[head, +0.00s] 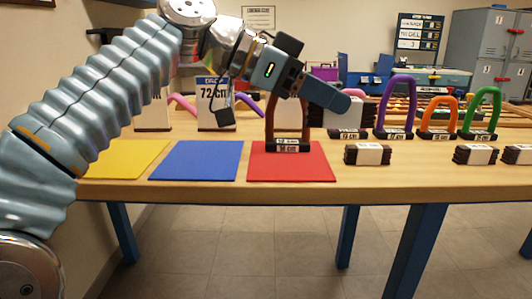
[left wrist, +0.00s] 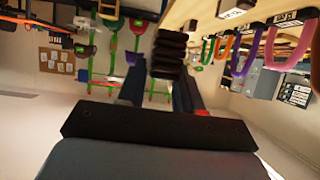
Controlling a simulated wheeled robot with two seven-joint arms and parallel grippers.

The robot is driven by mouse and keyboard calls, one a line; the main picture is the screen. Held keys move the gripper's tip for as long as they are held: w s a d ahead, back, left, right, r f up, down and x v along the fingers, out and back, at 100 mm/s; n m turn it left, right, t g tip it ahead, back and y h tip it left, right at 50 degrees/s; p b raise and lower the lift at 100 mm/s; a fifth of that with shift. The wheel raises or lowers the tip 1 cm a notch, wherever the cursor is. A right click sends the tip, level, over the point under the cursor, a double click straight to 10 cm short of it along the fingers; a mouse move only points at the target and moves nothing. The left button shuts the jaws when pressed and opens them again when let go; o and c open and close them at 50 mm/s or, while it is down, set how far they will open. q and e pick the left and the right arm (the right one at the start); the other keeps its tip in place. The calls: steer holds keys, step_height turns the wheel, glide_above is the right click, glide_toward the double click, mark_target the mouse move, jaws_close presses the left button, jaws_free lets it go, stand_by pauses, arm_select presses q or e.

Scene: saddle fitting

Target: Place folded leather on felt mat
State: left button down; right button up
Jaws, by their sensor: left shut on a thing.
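In the left wrist view the folded leather (left wrist: 168,55) shows as dark stacked layers beyond the fingers. My right gripper is out of view.
Similar bundles with purple (head: 395,105), orange (head: 437,112) and green (head: 481,110) arches stand to the right. Small dark blocks with white bands (head: 367,154) lie in front of them. A white 72 cm sign (head: 216,108) stands behind the mats. The wooden table's front edge is clear.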

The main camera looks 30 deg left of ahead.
arm_select(q)
steer(key=w+a+f, duration=0.2)
steer(key=a, duration=0.1)
steer(key=w+a+f, duration=0.1)
steer(key=a+f, duration=0.2)
steer(key=w+a+f, duration=0.2)
steer(key=a+f, duration=0.1)
steer(key=a, duration=0.1)
steer(key=shift+w+f, duration=0.1)
steer(key=shift+w, duration=0.25)
steer(key=shift+w+a+f+b, duration=0.1)
steer(key=shift+a+f+b, duration=0.1)
steer(key=shift+f+b, duration=0.1)
steer(key=f, duration=0.2)
steer(key=shift+w+a+f, duration=0.15)
steer(key=shift+a+f, duration=0.1)
steer(key=shift+f, duration=0.5)
steer(key=shift+f+b, duration=0.15)
steer(key=shift+b, duration=0.25)
steer(key=shift+f, duration=0.1)
steer(key=c, duration=0.8)
jaws_free()
steer(key=shift+o, duration=0.2)
